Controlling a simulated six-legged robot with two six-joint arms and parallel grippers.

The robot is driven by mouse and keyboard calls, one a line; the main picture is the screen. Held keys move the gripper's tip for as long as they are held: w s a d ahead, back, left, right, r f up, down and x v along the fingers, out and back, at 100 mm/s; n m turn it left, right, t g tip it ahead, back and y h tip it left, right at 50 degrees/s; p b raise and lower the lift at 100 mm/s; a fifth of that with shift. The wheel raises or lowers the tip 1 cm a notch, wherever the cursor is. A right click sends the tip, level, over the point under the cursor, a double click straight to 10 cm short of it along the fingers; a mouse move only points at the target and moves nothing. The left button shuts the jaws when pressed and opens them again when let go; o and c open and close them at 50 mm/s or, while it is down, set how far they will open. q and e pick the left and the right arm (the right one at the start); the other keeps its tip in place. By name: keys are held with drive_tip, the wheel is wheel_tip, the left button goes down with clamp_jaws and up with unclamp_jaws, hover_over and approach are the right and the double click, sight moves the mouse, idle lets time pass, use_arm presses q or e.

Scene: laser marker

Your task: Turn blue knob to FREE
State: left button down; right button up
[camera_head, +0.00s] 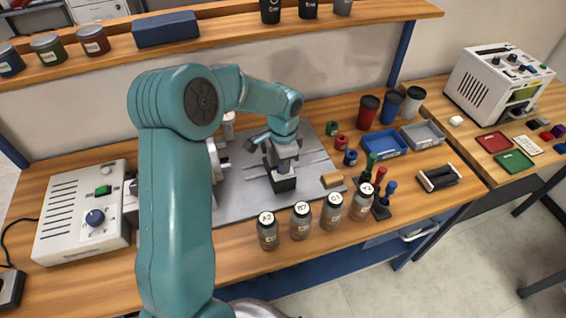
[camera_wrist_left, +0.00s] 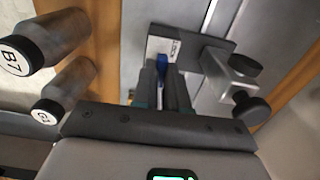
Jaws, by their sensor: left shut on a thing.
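In the left wrist view, a small blue knob (camera_wrist_left: 162,64) shows between the two dark fingertips of my left gripper (camera_wrist_left: 164,76). The fingers are shut on it and hide much of it. A pale label plate (camera_wrist_left: 176,47) beside the knob carries dark lettering that seems to read LOCK. A grey metal fixture (camera_wrist_left: 215,68) with black round knobs stands just right of the fingers. In the head view, my left gripper (camera_head: 282,165) points down over a black block on the grey mat, and the knob is hidden there. My right gripper is not in view.
A white box (camera_head: 80,212) with another blue dial stands at the left. Several labelled bottles (camera_head: 300,221) line the front of the grey mat (camera_head: 240,203). Cups, trays and coloured tools stand to the right. A shelf (camera_head: 230,32) runs behind.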

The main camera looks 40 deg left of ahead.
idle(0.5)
use_arm(q)
drive_tip(key=c, duration=1.2)
unclamp_jaws()
drive_tip(key=shift+o, duration=0.2)
wheel_tip(320, 180, up, 16)
drive_tip(key=shift+r, duration=0.25)
wheel_tip(320, 180, up, 7)
drive_tip(key=p, duration=0.6)
drive_tip(key=shift+p, duration=0.35)
